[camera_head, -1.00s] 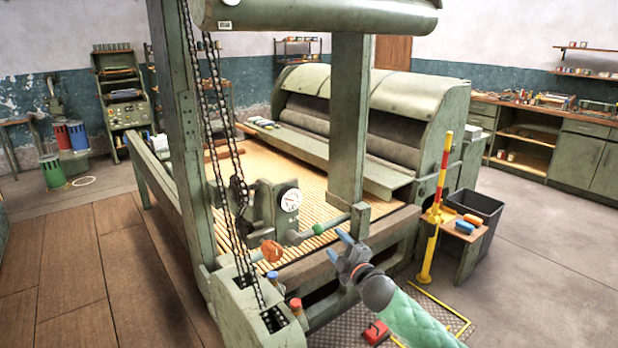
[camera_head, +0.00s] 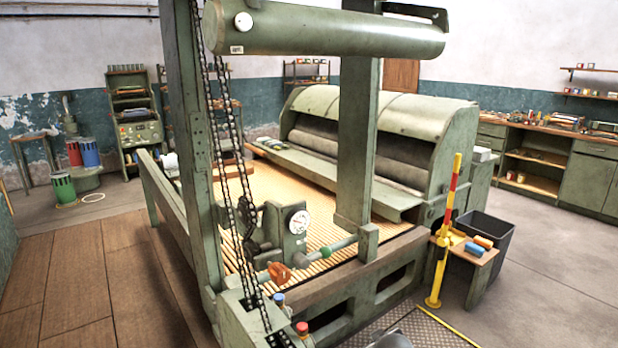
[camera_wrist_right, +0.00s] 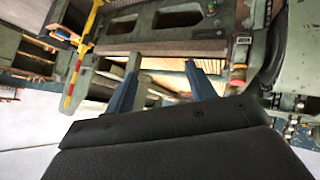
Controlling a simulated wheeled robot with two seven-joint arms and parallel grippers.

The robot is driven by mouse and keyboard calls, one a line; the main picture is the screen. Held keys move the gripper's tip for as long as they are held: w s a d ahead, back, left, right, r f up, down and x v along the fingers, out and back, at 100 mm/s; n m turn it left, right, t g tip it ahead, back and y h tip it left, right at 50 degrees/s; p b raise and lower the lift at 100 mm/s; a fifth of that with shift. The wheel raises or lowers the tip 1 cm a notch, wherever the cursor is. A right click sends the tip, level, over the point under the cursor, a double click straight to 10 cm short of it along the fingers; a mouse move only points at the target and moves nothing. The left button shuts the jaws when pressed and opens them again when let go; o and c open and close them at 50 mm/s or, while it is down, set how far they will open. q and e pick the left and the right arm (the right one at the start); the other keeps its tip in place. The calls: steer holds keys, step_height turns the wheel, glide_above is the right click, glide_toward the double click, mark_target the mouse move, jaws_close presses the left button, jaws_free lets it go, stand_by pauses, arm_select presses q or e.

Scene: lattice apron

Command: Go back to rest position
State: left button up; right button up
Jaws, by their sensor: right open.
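My right gripper (camera_wrist_right: 162,62) shows in the right wrist view with its two blue fingers spread apart and nothing between them. The green machine's lower frame and its yellow slatted bed lie beyond the fingers in that view. In the head view neither gripper is visible. A small dark rounded part at the bottom edge of that view may be my right arm. My left arm is in no view.
The green machine (camera_head: 330,290) with its gauge (camera_head: 298,221) and hanging chains fills the middle. A red-and-yellow post (camera_head: 444,240), a small table with colored blocks (camera_head: 472,249) and a dark bin (camera_head: 487,234) stand right of it. Floor farther right is clear.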

steer(key=s+a+f+m+g, duration=0.1)
steer(key=s+f+g, duration=0.1)
steer(key=s+f, duration=0.7)
steer(key=s+a+f+m+g+y, duration=0.1)
steer(key=s+f+g, duration=0.2)
steer(key=s+f, duration=0.6)
steer(key=s+a+f+m+g, duration=0.1)
steer(key=s+f+g, duration=0.2)
steer(key=s+f, duration=0.7)
steer(key=s, duration=1.2)
steer(key=shift+s+m, duration=0.3)
steer(key=shift+s, duration=0.05)
